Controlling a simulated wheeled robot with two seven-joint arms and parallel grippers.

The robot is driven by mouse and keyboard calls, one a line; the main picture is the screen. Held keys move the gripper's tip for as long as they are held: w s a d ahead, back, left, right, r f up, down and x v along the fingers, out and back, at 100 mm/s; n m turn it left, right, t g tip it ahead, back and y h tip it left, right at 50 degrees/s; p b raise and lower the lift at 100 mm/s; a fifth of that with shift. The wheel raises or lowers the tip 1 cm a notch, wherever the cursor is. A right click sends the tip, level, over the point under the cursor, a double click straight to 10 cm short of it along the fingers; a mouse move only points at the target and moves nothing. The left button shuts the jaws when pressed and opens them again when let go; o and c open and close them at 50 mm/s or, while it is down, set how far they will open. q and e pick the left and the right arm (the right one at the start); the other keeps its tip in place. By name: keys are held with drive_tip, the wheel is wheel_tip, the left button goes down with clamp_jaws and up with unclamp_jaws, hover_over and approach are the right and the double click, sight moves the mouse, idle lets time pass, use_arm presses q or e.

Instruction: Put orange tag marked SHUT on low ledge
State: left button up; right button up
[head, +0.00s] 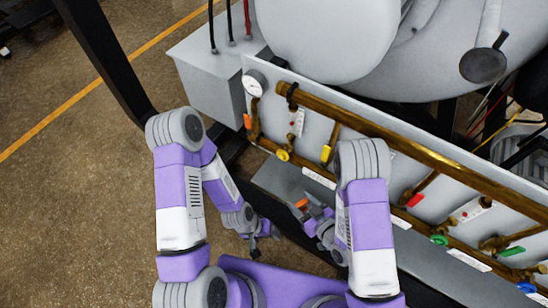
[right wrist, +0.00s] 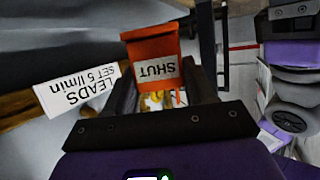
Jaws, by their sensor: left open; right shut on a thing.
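The orange tag (right wrist: 150,46) is between the fingertips of my right gripper (right wrist: 163,88) in the right wrist view. Its white label reads SHUT and appears upside down there. In the head view the tag is a small orange patch (head: 302,203) at the tip of my right gripper (head: 312,212). The gripper is shut on it, over or beside the grey low ledge (head: 275,176) below the pipe panel; I cannot tell whether the tag touches the ledge. My left gripper (head: 264,234) is open and empty, lower and left of the right one.
A brass pipe (head: 400,142) with several coloured valve handles runs along the panel above the ledge. A grey box (head: 212,75) stands at the ledge's left. Open floor (head: 80,210) lies left.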

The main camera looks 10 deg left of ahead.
drive_tip(key=shift+a+f, duration=0.1)
drive_tip(key=shift+a, duration=0.15)
drive_tip(key=w+a+b, duration=0.1)
drive_tip(key=w+a, duration=0.2)
drive_tip(key=a, duration=0.1)
drive_tip(key=w+a+b, duration=0.2)
drive_tip(key=w+a, duration=0.2)
drive_tip(key=w+a+b, duration=0.2)
drive_tip(key=w+a, duration=0.2)
drive_tip(key=shift+a, duration=0.3)
use_arm(q)
wheel_tip(320, 180, down, 6)
drive_tip(key=b, duration=0.1)
drive_tip(key=shift+w, duration=0.15)
use_arm(e)
drive_tip(key=shift+w+a+f, duration=0.15)
drive_tip(key=shift+f, duration=0.65)
drive_tip(key=shift+w+a+f, duration=0.1)
drive_tip(key=shift+w+f, duration=0.05)
drive_tip(key=shift+f, duration=0.65)
drive_tip(key=shift+f, duration=0.15)
drive_tip(key=o, duration=1)
use_arm(q)
drive_tip(key=shift+f, duration=0.15)
